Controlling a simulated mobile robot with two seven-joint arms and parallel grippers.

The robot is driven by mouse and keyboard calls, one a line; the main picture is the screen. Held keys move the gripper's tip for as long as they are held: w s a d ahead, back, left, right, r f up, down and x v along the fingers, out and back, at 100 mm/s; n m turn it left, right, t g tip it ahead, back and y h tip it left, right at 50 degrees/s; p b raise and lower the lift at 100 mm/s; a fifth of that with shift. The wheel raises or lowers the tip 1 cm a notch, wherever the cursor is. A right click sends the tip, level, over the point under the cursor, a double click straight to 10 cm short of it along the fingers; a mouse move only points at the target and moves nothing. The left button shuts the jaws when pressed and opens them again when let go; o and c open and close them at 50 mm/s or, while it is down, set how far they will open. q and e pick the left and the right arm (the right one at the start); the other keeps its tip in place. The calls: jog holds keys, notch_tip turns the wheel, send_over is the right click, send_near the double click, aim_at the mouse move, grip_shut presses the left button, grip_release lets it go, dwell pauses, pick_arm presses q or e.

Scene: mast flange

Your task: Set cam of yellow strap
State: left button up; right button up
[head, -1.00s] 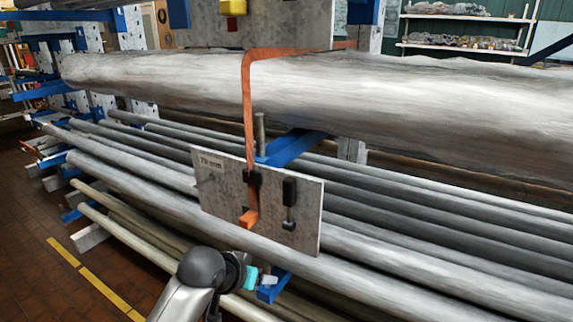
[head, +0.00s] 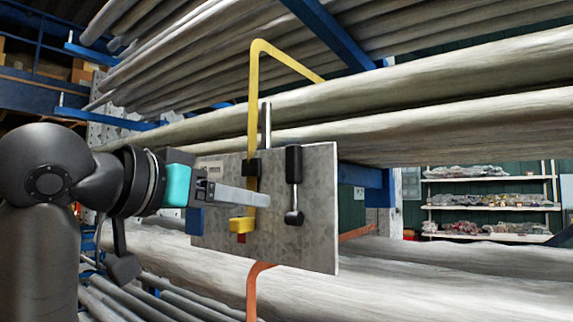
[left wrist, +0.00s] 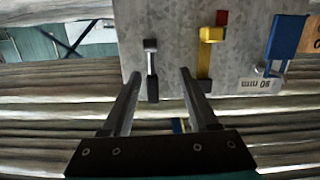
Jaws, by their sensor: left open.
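The yellow strap (head: 254,100) comes down from the upper right to a grey metal plate (head: 315,235). It passes a black cam piece (head: 251,167) and ends at a yellow block (head: 238,225). Right of it on the plate is a black-handled lever (head: 294,165) with a round lower end. My left gripper (head: 266,198) is open in front of the plate, its finger crossing the strap in the head view. In the left wrist view, the lever (left wrist: 151,70) appears between the fingertips (left wrist: 160,76), and the yellow block (left wrist: 211,34) lies outside the right finger. Contact cannot be told.
An orange strap (head: 254,285) hangs below the plate. An upright metal post (head: 266,125) stands behind its top edge. Long grey logs (head: 450,125) and blue rack arms (head: 330,30) lie behind and above. Shelves (head: 490,205) stand far back right.

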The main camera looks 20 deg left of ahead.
pick_arm(q)
jog(key=t, duration=0.1)
send_near(290, 148)
jog(key=shift+m, duration=0.3)
jog(key=p+x, duration=0.4)
jog(key=x, duration=0.5)
jog(key=shift+a, duration=0.1)
pick_arm(e)
jog(key=r, duration=0.3)
jog(key=w+r, duration=0.1)
jog(key=shift+d+r, duration=0.25)
jog(key=shift+r, duration=0.1)
pick_arm(q)
jog(key=shift+s, duration=0.1)
pick_arm(e)
jog(key=shift+s, duration=0.1)
pick_arm(q)
jog(key=c, duration=0.9)
grip_shut()
pick_arm(e)
jog(key=shift+d, duration=0.1)
jog(key=shift+d, duration=0.1)
